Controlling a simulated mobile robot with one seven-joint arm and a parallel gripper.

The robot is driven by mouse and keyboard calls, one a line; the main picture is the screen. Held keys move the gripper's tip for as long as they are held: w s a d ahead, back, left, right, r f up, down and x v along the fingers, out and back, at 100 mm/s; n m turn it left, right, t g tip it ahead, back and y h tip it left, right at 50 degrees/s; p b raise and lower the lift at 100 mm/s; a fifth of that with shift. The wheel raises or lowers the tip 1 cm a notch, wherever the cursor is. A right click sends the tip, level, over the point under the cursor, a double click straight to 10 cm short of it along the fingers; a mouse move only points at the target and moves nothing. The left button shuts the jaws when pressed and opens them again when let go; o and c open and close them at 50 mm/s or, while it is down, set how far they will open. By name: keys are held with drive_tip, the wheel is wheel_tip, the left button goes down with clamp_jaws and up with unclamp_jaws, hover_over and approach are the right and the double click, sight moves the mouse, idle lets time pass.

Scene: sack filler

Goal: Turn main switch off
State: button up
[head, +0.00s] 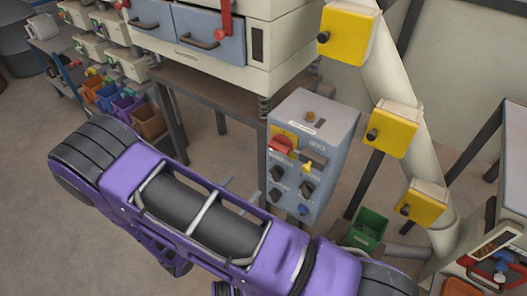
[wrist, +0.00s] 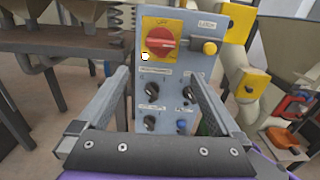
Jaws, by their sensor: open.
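The main switch is a red rotary knob (head: 281,146) on a yellow plate, at the upper left of the grey-blue control box (head: 318,118). In the wrist view the red knob (wrist: 161,41) is near the top centre, with its handle lying roughly crosswise. My gripper (wrist: 158,74) is open and empty. Its two fingers point at the panel, one on each side of the picture's middle, with the knob above and beyond the tips. In the head view my purple arm hides most of the gripper; small grey finger parts show left of the box.
Black knobs (wrist: 151,88), a yellow button (wrist: 210,48) and a blue button (wrist: 181,125) share the panel. A pale pipe with yellow boxes (head: 393,128) stands to the right. A table with drawers (head: 209,34) is behind left. A green bin (head: 367,229) is low right.

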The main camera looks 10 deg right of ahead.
sight(276, 150)
drive_tip(key=x, duration=1.7)
drive_tip(key=shift+w+d, duration=0.15)
drive_tip(key=shift+d, duration=0.05)
drive_tip(key=c, duration=1.1)
